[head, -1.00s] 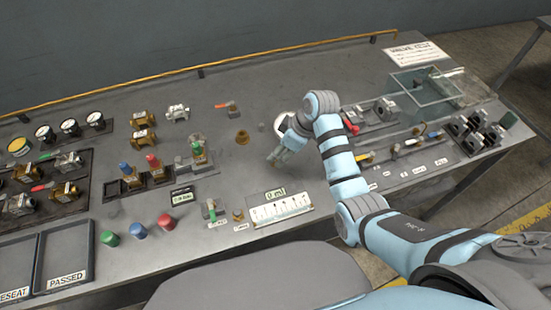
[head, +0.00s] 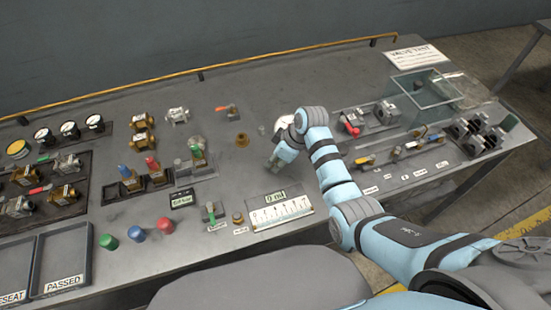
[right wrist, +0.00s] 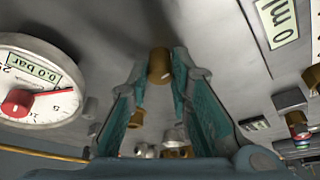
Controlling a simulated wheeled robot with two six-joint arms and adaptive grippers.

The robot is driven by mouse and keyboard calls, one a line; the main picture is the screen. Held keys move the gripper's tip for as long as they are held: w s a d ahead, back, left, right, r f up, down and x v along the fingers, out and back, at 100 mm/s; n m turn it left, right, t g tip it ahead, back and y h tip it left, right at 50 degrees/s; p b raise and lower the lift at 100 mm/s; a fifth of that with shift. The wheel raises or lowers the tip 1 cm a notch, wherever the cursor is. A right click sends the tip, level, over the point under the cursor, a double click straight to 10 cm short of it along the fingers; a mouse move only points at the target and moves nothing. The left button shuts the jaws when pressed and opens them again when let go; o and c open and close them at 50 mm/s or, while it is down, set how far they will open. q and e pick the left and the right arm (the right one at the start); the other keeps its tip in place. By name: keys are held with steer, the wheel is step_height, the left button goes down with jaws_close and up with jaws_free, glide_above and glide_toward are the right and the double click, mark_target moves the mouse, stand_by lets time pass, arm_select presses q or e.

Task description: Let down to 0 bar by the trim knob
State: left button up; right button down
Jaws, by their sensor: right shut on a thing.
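My right gripper (head: 275,166) reaches down to the middle of the bench. In the right wrist view its teal fingers (right wrist: 165,85) are shut on a small brass knob (right wrist: 160,64) at their tips, which I take for the trim knob. In the head view the knob is hidden by the gripper. A round white gauge (right wrist: 40,85) stands at the left of the wrist view; its display reads 0.0 bar, and it has a red hub and needle. In the head view the gauge (head: 283,122) is partly covered by my wrist. My left gripper is not in view.
A flat scale with a ml display (head: 281,211) lies in front of the gripper. A brass fitting (head: 242,140) stands to its left. Valves on a dark rack (head: 135,186) are further left. A clear-walled box (head: 425,98) and a tool strip (head: 410,150) are at the right.

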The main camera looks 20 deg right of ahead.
steer(key=shift+s+r+p, duration=0.1)
steer(key=shift+r+p, duration=0.25)
steer(key=shift+p, duration=0.1)
steer(key=shift+w+f, duration=0.2)
steer(key=shift+f, duration=0.15)
steer(key=c, duration=1.4)
jaws_free()
steer(key=shift+s, duration=0.1)
steer(key=shift+c, duration=0.2)
steer(key=v, duration=1.2)
steer(key=shift+a, duration=0.2)
